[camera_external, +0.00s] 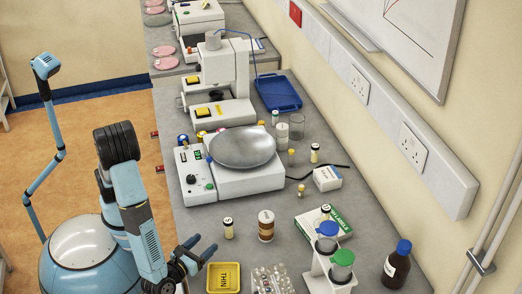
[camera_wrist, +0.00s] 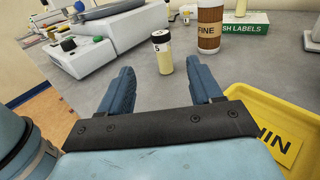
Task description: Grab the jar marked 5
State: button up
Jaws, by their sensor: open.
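A small pale jar with a black lid (camera_wrist: 163,54) stands upright on the grey bench in the wrist view, ahead of my gripper (camera_wrist: 161,76). A dark mark on its side looks like a 5, partly turned away. In the external view a small jar (camera_external: 228,229) stands just beyond my gripper (camera_external: 203,246), to its right. My gripper is open and empty, its fingers pointing toward the jar with a gap left between them and it. Other small dark-lidded jars (camera_external: 314,153) stand farther back; their marks are too small to read.
A brown-and-white "FINE" container (camera_wrist: 209,28) stands right of the jar. A yellow tray (camera_wrist: 247,99) lies close on the right. The balance-like machine (camera_wrist: 102,44) is at the left. A green labels box (camera_wrist: 245,26) is behind. Bench around the jar's front is clear.

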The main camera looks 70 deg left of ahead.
aim_at(226, 225)
jog(key=shift+s+d+f, duration=0.15)
jog(key=shift+d, duration=0.1)
jog(key=shift+m+t, duration=0.3)
jog(key=x, duration=0.8)
jog(key=shift+a+f, duration=0.1)
jog(key=shift+f, duration=0.05)
jog(key=shift+f+x, duration=0.15)
jog(key=shift+x, duration=1.25)
jog(key=shift+f+x, duration=0.15)
jog(key=shift+x, duration=1.25)
jog(key=shift+c, duration=0.4)
jog(key=c, duration=1)
jog(key=shift+o, duration=0.2)
jog(key=shift+r, duration=0.1)
